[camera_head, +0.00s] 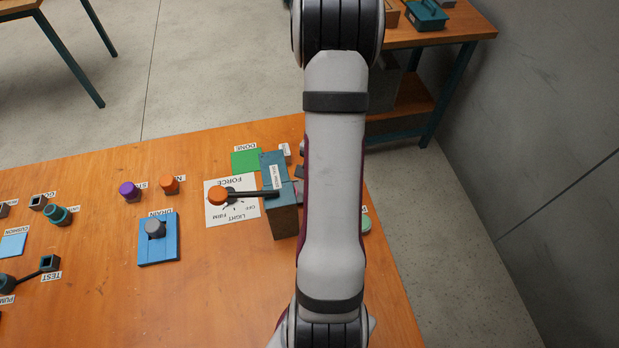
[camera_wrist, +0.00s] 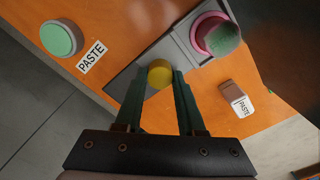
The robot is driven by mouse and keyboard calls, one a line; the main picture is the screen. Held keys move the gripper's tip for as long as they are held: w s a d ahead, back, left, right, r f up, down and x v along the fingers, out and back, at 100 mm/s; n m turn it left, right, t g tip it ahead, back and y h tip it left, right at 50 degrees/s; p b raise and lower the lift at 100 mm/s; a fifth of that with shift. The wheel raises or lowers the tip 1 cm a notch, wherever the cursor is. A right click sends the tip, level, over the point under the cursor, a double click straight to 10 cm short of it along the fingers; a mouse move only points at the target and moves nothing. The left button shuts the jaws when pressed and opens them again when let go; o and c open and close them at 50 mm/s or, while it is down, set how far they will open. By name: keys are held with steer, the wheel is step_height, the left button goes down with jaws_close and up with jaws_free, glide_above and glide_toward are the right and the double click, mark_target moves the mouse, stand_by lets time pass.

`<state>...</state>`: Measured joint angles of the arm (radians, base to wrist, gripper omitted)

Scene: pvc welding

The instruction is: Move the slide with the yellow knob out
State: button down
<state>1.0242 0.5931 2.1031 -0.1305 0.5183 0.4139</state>
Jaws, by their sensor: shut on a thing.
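In the wrist view my gripper (camera_wrist: 160,84) has its two dark green fingers on either side of the yellow knob (camera_wrist: 159,72), shut on it. The knob stands on a flat grey slide (camera_wrist: 126,82) that runs diagonally on the orange table. A pink ring (camera_wrist: 202,31) with a dull green round piece (camera_wrist: 222,39) in it sits at the upper right, close to the grey slide. In the head view my arm hides the gripper, the knob and most of the slide area.
In the wrist view a green button (camera_wrist: 61,38) is at the upper left, and a small brown block (camera_wrist: 231,91) with a PASTE label is at the right. In the head view a teal block (camera_head: 284,215), a FORCE dial card (camera_head: 219,213) and a blue DRAIN slide (camera_head: 158,250) stand left of my arm.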

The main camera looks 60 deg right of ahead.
steer(key=s+d, duration=0.5)
steer(key=shift+s+d, duration=0.4)
steer(key=c, duration=0.5)
jaws_free()
steer(key=shift+a, duration=0.1)
step_height(320, 180, up, 16)
steer(key=shift+f, duration=0.1)
